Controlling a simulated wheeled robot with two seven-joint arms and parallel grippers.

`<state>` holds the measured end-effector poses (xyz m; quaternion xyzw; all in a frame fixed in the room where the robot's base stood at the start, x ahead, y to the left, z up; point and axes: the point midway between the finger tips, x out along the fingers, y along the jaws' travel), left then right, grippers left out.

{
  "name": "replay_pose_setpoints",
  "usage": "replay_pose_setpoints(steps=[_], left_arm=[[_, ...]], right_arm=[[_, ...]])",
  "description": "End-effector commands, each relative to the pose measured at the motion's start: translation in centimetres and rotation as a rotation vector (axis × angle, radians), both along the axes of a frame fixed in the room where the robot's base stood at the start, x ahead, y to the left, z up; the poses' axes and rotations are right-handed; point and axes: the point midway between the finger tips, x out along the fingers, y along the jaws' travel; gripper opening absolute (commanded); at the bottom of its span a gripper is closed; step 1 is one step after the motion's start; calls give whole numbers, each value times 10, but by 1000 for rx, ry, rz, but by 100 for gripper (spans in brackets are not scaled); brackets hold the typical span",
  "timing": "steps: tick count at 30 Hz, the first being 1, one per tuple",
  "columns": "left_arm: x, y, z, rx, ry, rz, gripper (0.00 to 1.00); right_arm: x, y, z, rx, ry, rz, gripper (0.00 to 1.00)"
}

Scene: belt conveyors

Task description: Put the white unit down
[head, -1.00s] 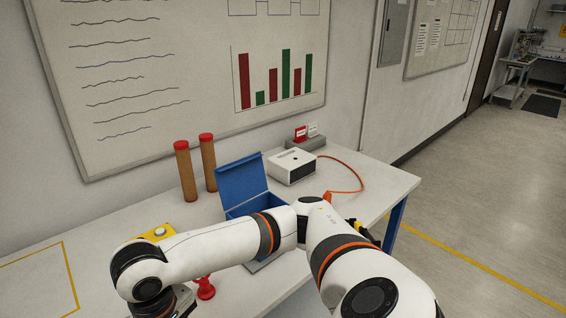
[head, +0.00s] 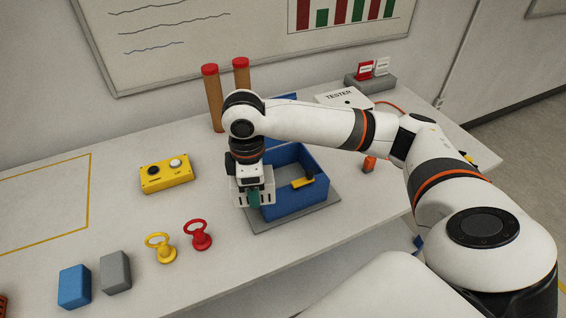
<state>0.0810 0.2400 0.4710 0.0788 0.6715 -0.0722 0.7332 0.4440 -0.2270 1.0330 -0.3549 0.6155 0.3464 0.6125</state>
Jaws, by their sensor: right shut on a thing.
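My right gripper (head: 252,186) points down at the left side of the open blue box (head: 297,203). It is shut on a pale, slotted piece, which looks like the white unit (head: 240,190). A teal patch shows low in its middle. The unit overlaps the box's left wall in the picture; I cannot tell whether it touches the box or the grey plate (head: 265,226) under it. The gripper hides part of the box's inside. My left gripper is not in view.
Yellow button box (head: 165,177), yellow ring-handled piece (head: 165,254), red one (head: 201,240), blue block (head: 74,287) and grey block (head: 115,272) stand left. White tester (head: 338,97) and two red-capped tubes (head: 214,100) stand behind.

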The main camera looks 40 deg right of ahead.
Motion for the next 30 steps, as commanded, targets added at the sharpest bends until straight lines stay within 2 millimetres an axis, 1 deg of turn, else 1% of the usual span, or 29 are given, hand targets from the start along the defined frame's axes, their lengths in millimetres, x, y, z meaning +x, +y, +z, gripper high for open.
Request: replay_pose_setpoints(steps=[3, 7, 10, 16, 21, 25, 30], left_arm=[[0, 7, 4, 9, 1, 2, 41], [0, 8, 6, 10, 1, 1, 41], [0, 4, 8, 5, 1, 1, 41], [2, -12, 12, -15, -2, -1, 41], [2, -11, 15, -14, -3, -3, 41], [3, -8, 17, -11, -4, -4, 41], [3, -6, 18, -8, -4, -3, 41]], right_arm=[[15, -13, 5, -2, 2, 248, 17], [30, -26, 8, -4, 6, 533, 17], [41, -37, 11, -3, 9, 751, 17], [61, -60, 17, -1, 13, 1191, 17], [74, -78, 22, 1, 13, 1530, 17], [81, -88, 23, 3, 14, 1717, 17], [85, -95, 23, 5, 14, 1846, 17]])
